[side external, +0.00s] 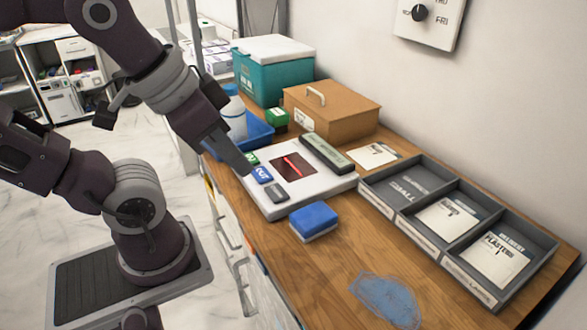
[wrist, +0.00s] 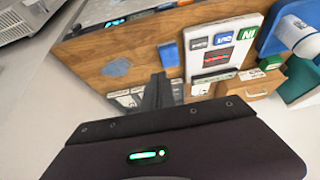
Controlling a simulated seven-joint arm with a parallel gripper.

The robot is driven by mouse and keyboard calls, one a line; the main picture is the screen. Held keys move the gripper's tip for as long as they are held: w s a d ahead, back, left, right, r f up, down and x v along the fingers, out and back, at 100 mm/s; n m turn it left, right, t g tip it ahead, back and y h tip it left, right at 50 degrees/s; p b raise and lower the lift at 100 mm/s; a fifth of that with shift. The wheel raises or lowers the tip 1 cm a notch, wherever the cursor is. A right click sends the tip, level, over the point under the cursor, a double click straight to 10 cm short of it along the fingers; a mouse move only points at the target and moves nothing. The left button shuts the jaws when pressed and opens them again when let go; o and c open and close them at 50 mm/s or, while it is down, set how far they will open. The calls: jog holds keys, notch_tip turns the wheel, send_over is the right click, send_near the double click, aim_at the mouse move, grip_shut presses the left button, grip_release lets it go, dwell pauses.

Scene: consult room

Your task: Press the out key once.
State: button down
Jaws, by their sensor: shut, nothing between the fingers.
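A white key panel (side external: 317,186) lies on the wooden counter, with a green key (side external: 250,158), a blue out key (side external: 262,175) and a dark grey key (side external: 276,193) in a row along its left side. My gripper (side external: 246,171) is shut and empty, its tip pointing down by the green and blue keys; I cannot tell whether it touches either. In the wrist view the out key (wrist: 223,40) sits between the grey key (wrist: 198,43) and the green in key (wrist: 248,47), and my gripper (wrist: 159,78) shows left of the panel.
A blue sponge-like block (side external: 314,221) lies in front of the panel. A grey three-part tray (side external: 405,241) stands to the right. A blue tray (side external: 258,132) with a bottle, a brown box (side external: 335,113) and a teal cooler (side external: 270,75) stand behind. The front counter is mostly clear, with a blue patch (side external: 386,298).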

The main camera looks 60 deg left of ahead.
jog(key=w+a+r+m+t+y, duration=0.3)
jog(key=w+a+m+t+y, duration=0.3)
jog(key=w+a, duration=1.45)
jog(key=m+g+h, duration=0.3)
jog(key=m+h, duration=0.5)
jog(key=h, duration=0.2)
send_over(258, 174)
notch_tip(258, 174, down, 11)
jog(key=shift+a, duration=0.1)
jog(key=shift+f, duration=0.1)
jog(key=shift+f, duration=4.35)
jog(key=shift+f, duration=0.4)
